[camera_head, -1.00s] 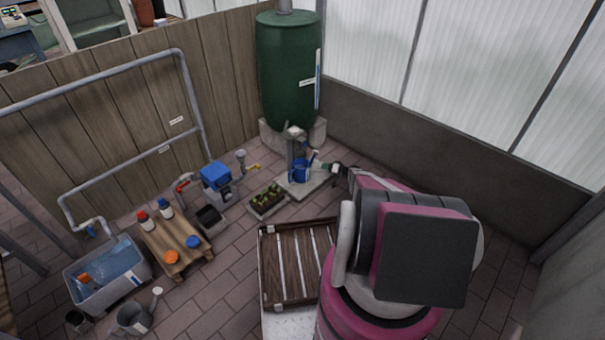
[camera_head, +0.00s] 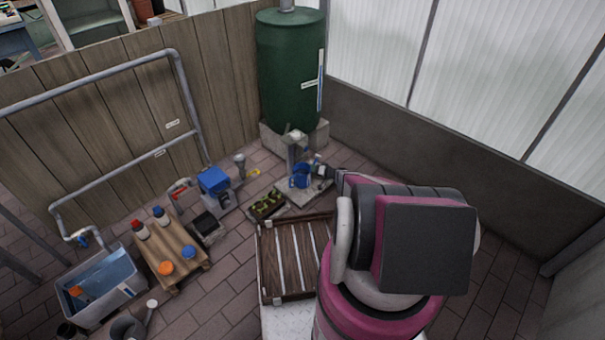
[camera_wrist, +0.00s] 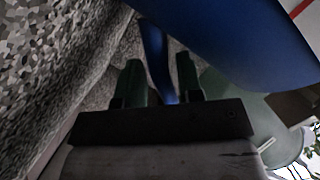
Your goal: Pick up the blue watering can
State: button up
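The blue watering can (camera_head: 300,177) is on the pale slab in front of the green barrel in the head view. My gripper (camera_head: 323,171) is at its right side, with the wrist partly covering the view. In the wrist view the can's blue body (camera_wrist: 235,35) fills the upper right, close to the camera. Its narrow blue handle (camera_wrist: 157,60) runs between the two dark green fingers of my gripper (camera_wrist: 160,80). The fingers stand apart with narrow gaps beside the handle, so the gripper looks open around it. Whether either finger touches it is unclear.
The green barrel (camera_head: 290,75) and its concrete stand are just behind the can. A seedling tray (camera_head: 267,206) and a blue-topped device (camera_head: 214,182) are to the left. A slatted wooden crate (camera_head: 292,265) is in front. A plain wall (camera_head: 430,155) runs along the right.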

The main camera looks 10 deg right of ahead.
grip_shut()
jog(key=shift+r, duration=0.1)
jog(key=shift+r, duration=0.1)
